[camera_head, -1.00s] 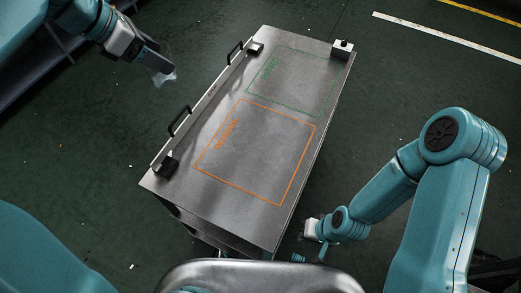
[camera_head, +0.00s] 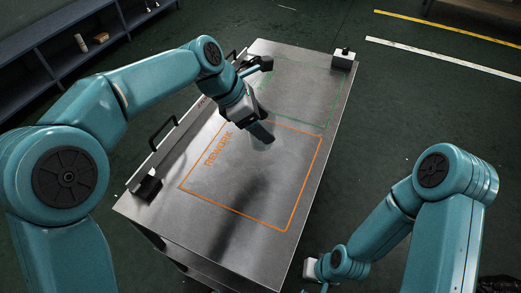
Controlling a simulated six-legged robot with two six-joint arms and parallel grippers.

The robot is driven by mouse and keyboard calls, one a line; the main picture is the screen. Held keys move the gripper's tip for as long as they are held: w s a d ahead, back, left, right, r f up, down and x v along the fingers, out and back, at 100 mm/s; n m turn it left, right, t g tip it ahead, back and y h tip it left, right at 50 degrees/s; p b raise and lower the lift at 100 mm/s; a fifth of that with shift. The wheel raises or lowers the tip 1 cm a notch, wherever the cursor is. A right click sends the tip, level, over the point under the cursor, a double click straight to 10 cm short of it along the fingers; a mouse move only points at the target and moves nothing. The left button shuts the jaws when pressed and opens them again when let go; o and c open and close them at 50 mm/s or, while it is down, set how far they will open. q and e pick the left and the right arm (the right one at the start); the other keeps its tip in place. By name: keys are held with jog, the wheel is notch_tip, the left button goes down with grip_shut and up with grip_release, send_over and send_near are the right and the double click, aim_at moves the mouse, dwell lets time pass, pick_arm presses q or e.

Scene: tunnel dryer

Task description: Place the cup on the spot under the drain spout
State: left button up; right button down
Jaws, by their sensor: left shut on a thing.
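My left gripper (camera_head: 262,132) is shut on a small, see-through cup (camera_head: 264,144), over the metal table near the top edge of the orange square. The cup is faint against the steel, and the gripper hides part of it. I cannot tell its exact height above the table. My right gripper (camera_head: 314,272) is low beside the table's near right corner; its fingers are too small and cut off to judge. No drain spout or marked spot under one can be made out in this view.
The metal table (camera_head: 235,238) bears an orange "REWORK" outline (camera_head: 304,186) and a green outline (camera_head: 330,108). Dark blocks stand on it, at the near left (camera_head: 146,187) and far right (camera_head: 343,57). A handle (camera_head: 163,132) lines its left edge. A shelf (camera_head: 60,50) stands at the upper left.

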aim_at(261, 145)
pick_arm(q)
notch_tip(261, 145, down, 4)
jog(key=shift+a+r, duration=0.1)
jog(key=shift+r, duration=0.05)
notch_tip(261, 145, down, 4)
jog(key=shift+s+r+b, duration=0.1)
jog(key=shift+r+b, duration=0.1)
jog(key=shift+b, duration=0.55)
jog(key=shift+f, duration=0.3)
jog(key=shift+f, duration=0.1)
jog(key=o, duration=1)
jog(key=shift+f, duration=0.1)
jog(key=shift+o, duration=0.2)
